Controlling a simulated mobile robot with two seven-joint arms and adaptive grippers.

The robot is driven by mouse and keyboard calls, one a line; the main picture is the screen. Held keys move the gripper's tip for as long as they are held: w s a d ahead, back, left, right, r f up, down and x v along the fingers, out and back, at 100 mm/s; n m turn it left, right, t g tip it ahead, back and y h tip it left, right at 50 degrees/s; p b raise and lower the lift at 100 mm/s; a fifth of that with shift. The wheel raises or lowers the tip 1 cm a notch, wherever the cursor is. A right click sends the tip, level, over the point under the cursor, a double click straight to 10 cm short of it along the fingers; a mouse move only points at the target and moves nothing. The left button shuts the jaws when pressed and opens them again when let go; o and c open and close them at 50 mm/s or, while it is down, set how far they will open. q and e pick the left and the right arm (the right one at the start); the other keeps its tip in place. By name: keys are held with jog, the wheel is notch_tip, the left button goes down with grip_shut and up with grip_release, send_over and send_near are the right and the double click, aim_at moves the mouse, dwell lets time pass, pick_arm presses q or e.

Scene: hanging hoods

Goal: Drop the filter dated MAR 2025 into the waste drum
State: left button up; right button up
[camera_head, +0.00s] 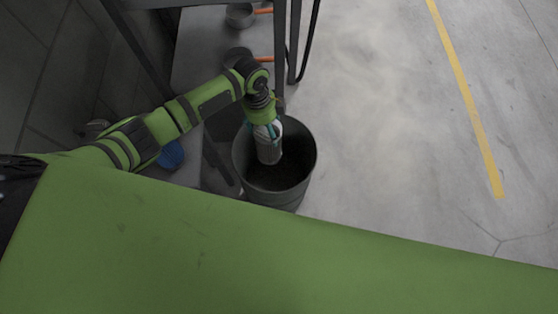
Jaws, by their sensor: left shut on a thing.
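My left gripper (265,130) points down over the dark grey waste drum (308,155). It is shut on a whitish cylindrical filter (269,150), held roughly upright. In the picture the filter lies within the drum's opening; I cannot tell how far below the rim it reaches. No date can be read on it. The drum is open at the top and its inside looks dark and empty. My right gripper is not in view.
A dark metal frame leg (280,55) stands just behind the drum. Small pans with orange handles (264,59) sit beyond it. A blue round object (171,155) is below my left arm. The concrete floor to the right, with a yellow line (465,95), is clear.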

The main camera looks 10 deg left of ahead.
pick_arm(q)
jog(key=shift+r, duration=0.1)
jog(key=o, duration=1.2)
jog(key=shift+c, duration=0.2)
jog(key=r, duration=0.4)
jog(key=a+r, duration=0.1)
jog(key=r, duration=0.7)
jog(key=shift+w+a, duration=0.3)
jog(key=shift+w, duration=0.05)
